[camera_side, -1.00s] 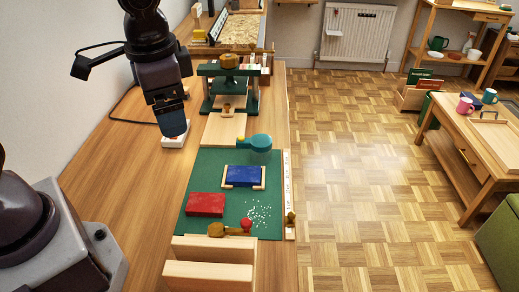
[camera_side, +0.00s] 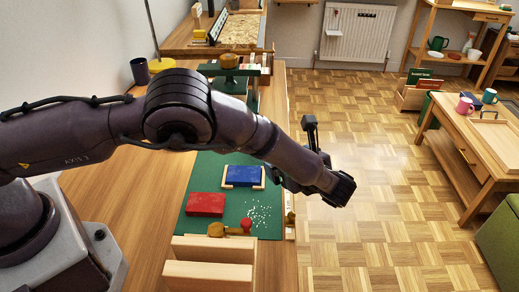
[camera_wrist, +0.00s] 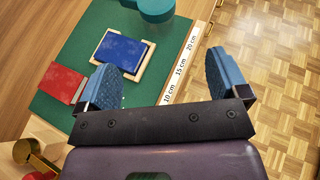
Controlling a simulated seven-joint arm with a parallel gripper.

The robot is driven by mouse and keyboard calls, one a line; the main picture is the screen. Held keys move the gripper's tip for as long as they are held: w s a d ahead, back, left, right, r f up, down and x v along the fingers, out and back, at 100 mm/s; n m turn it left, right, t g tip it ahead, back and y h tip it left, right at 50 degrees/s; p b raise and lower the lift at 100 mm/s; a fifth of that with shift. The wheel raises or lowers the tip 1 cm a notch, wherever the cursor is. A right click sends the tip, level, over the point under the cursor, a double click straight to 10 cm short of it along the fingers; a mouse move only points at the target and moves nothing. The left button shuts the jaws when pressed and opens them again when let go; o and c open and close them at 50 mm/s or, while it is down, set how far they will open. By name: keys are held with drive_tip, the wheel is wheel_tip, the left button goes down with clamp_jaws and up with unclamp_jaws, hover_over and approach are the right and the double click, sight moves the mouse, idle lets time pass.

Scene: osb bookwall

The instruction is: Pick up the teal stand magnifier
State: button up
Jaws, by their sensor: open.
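The teal stand magnifier (camera_wrist: 155,8) shows at the top edge of the wrist view, partly cut off by the frame. It stands at the far edge of the green mat, past the blue book. In the side view it is hidden behind my arm. My gripper (camera_wrist: 165,65) is open and empty, with its two blue fingers spread wide. In the wrist view the magnifier lies ahead of the fingers, apart from them. In the side view my gripper's end is at the right of the bench, and its fingers cannot be made out.
The green mat (camera_wrist: 93,28) carries a blue book (camera_wrist: 121,52) in a wooden cradle and a red book (camera_wrist: 62,83). A white ruler (camera_wrist: 183,68) runs along the bench edge. A green press (camera_side: 228,68) stands further back. Wooden blocks (camera_side: 210,272) stand in front, and open floor lies right.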

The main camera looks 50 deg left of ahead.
drive_tip(key=shift+m, duration=0.4)
drive_tip(key=x, duration=0.7)
drive_tip(key=shift+w+a+r, duration=0.1)
drive_tip(key=shift+a+r, duration=0.15)
drive_tip(key=shift+r, duration=0.05)
drive_tip(key=shift+x, duration=2.75)
drive_tip(key=shift+a+r, duration=0.15)
drive_tip(key=shift+r, duration=0.1)
drive_tip(key=c, duration=1.1)
